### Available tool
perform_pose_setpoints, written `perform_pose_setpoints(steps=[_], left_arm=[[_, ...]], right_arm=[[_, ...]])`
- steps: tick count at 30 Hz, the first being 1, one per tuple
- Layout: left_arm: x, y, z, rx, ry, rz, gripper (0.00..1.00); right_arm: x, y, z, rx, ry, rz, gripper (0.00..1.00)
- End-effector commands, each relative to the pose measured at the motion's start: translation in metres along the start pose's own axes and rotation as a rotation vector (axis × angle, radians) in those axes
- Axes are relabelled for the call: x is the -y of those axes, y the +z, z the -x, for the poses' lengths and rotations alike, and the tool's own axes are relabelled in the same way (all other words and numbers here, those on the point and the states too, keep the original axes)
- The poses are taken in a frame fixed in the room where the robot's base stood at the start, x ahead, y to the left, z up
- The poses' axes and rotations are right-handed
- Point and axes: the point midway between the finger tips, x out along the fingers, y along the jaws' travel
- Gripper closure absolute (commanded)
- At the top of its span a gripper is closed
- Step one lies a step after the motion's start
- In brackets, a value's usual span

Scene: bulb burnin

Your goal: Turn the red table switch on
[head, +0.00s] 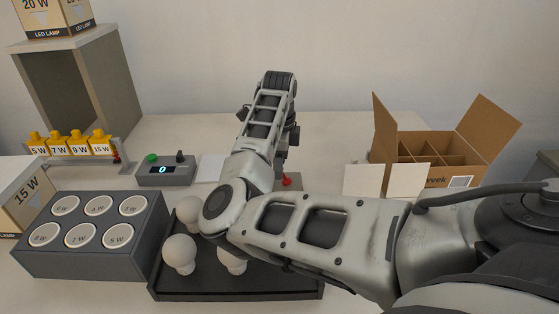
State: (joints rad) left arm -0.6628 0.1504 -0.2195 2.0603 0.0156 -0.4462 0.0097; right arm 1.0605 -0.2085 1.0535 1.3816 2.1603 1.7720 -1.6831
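The red table switch (287,182) shows as a small red piece on a low grey-brown base (314,181) near the middle of the table. My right arm reaches in from the right, bends at the elbow, and its forearm runs away toward the back. My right gripper (282,168) points down just above and beside the red switch, partly hidden behind the forearm. I cannot tell whether it touches the switch or whether its fingers are apart. The forearm also covers part of the switch base. My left gripper is out of view.
A black tray (185,283) with white bulbs (180,252) lies below my arm. A grey socket block (90,268), a meter box reading 0 (165,174) and a lamp rack (122,148) stand left. An open divided carton (420,177) and pale cards (363,181) stand right.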

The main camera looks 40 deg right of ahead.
Motion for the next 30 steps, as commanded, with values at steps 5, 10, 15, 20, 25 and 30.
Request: perform_pose_setpoints(steps=[5, 10, 15, 20, 25, 30], left_arm=[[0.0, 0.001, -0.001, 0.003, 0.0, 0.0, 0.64], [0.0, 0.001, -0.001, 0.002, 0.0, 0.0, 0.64], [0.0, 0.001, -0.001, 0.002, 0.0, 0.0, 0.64], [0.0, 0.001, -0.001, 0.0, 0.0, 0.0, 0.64], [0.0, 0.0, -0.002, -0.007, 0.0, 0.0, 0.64], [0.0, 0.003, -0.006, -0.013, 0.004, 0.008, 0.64]], right_arm=[[0.0, 0.0, -0.001, 0.0, 0.0, -0.001, 0.61], [0.0, 0.0, -0.001, 0.0, 0.0, -0.001, 0.89], [0.0, 0.0, 0.0, 0.0, -0.001, -0.001, 1.0], [0.001, -0.001, 0.0, 0.014, 0.001, -0.003, 1.0], [0.002, -0.005, 0.001, 0.072, 0.008, -0.008, 1.0], [0.003, -0.013, 0.001, 0.184, 0.023, -0.016, 1.0]])
